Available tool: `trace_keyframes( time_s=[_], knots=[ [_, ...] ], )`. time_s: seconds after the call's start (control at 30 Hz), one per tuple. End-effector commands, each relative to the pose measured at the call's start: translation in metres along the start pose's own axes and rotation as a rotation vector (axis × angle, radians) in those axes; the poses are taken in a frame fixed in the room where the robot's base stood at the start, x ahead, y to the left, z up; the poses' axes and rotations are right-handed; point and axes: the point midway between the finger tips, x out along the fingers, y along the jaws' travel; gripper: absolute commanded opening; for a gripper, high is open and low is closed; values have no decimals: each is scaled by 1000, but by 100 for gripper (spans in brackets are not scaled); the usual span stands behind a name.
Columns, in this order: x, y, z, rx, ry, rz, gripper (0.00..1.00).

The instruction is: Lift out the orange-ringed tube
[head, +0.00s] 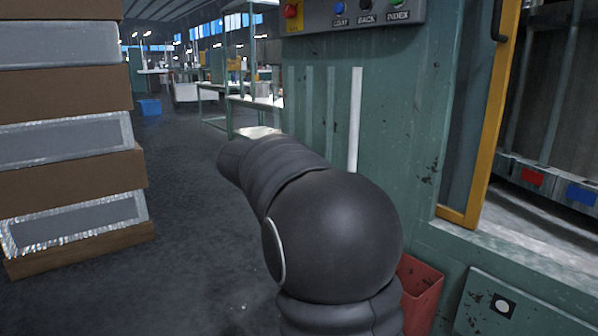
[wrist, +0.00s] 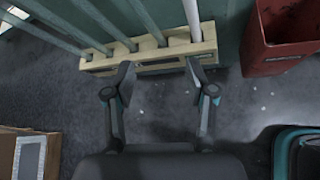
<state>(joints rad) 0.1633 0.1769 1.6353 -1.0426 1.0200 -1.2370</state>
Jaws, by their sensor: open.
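Several long tubes stand in a pale yellow rack (wrist: 92,66) against the green machine wall in the wrist view. One is white (wrist: 193,18); the others, such as this grey-green tube (wrist: 101,20), are duller. In the head view the white tube (head: 355,120) stands upright beside fainter tubes (head: 330,112). I see no orange ring on any tube in either view. My gripper (wrist: 158,73) is open and empty, with its fingertips just in front of the rack and the white tube near the right finger. In the head view my arm hides the gripper and the rack.
A red bin (wrist: 284,42) stands right of the rack and also shows in the head view (head: 420,292). Stacked boxes (head: 70,90) rise on the left. A green machine (head: 400,130) with a yellow-framed opening fills the right. Dark floor (head: 185,190) lies clear between.

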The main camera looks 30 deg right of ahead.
Motion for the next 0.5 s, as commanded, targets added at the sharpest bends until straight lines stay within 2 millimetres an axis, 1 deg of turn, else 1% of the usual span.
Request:
trace_keyframes(
  time_s=[0.03, 0.1, 0.2, 0.33, 0.43, 0.5],
  knots=[
    [17, 12, 0, -74, -38, -3, 56],
    [33, 26, 5, -171, -89, -6, 56],
    [50, 40, 10, -275, -143, -13, 56],
    [61, 49, 14, -348, -181, -21, 56],
    [70, 52, 16, -367, -191, -23, 56],
    [80, 51, 18, -368, -191, -24, 56]
  ],
)
